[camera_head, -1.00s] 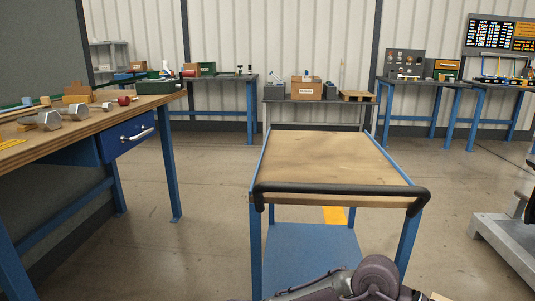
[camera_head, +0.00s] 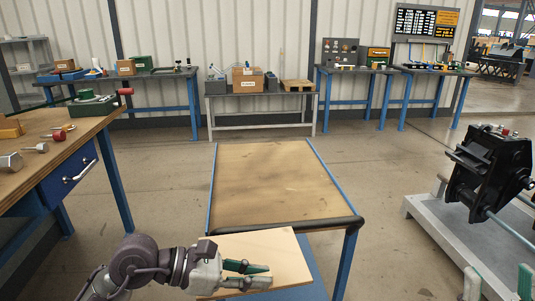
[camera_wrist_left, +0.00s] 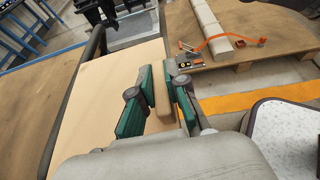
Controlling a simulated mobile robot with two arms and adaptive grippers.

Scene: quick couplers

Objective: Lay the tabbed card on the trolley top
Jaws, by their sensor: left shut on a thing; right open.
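The trolley top (camera_head: 268,180) is a brown wooden board with blue side edges and a black push handle (camera_head: 335,223) at its near end. My left gripper (camera_head: 258,274) is shut on the tabbed card (camera_head: 262,246), a flat pale wooden sheet, just on the near side of the handle. In the left wrist view the card (camera_wrist_left: 100,90) spreads left of the fingers, with its tab (camera_wrist_left: 161,100) between the green pads. Whether the card touches the handle I cannot tell. My right gripper (camera_head: 498,283) is open at the lower right, only its green-tipped fingers showing.
A workbench (camera_head: 70,150) with loose metal parts stands at the left. A black machine on a grey base (camera_head: 440,220) stands at the right. The trolley top is bare. In the left wrist view, a wooden pallet (camera_wrist_left: 265,22) lies beyond the gripper.

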